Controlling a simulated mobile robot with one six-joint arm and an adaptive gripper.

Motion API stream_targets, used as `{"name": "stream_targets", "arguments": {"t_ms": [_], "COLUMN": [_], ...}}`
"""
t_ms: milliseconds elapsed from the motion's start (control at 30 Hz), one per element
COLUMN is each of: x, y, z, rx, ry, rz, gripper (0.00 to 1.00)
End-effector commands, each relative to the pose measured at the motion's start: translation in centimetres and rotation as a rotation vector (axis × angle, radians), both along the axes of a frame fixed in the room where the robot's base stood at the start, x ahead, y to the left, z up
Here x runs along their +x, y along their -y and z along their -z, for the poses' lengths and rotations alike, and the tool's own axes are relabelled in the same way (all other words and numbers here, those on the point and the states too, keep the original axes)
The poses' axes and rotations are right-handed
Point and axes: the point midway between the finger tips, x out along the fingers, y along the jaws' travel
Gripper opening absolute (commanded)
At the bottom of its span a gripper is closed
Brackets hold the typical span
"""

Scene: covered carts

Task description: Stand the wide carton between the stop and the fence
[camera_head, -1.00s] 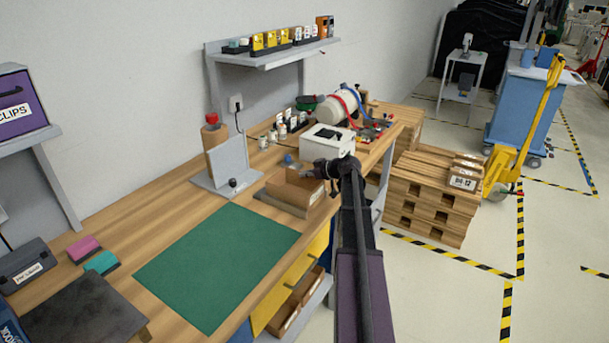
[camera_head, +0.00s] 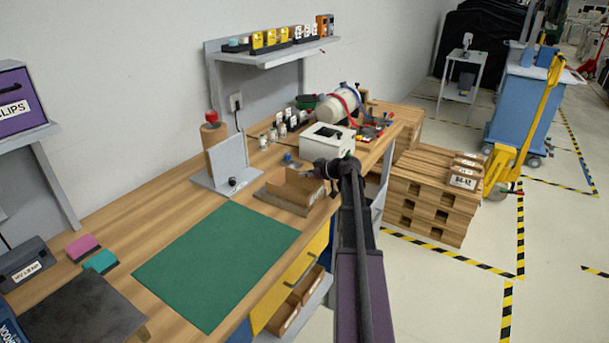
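A brown carton (camera_head: 296,184) sits on a low grey-brown base (camera_head: 284,201) towards the right side of the bench. An upright grey plate (camera_head: 228,155) on a flat grey foot, which looks like the fence, stands left of the carton with a gap between them. A small dark knob (camera_head: 232,182) is at its front; I cannot tell whether this is the stop. My gripper (camera_head: 324,170) is at the carton's right end, close to it or touching it. Its fingers are too small and dark to tell if they are open or shut, and my arm hides part of that area.
A white box-shaped device (camera_head: 327,141) stands just behind my gripper. A brown cylinder with a red top (camera_head: 213,134) stands behind the grey plate. A green mat (camera_head: 216,262) lies clear in front. A shelf (camera_head: 268,56) hangs over the bench's back. Stacked pallets (camera_head: 432,190) are to the right.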

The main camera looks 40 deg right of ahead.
Motion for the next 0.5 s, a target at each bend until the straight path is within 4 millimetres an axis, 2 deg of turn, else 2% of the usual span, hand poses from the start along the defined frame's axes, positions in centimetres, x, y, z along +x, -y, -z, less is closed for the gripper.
{"name": "stream_targets", "arguments": {"t_ms": [133,200,267,300,500], "x": [0.01,0.01,0.03,0.03,0.08], "y": [-0.02,-0.02,-0.01,0.01,0.13], "z": [0.21,0.13,0.12,0.12,0.11], "rx": [0.000,0.000,0.000,0.000,-0.001], "ry": [0.000,0.000,0.000,0.000,0.001], "rz": [0.000,0.000,0.000,0.000,0.003], "gripper": [0.00,0.26,0.43,0.49,0.49]}}
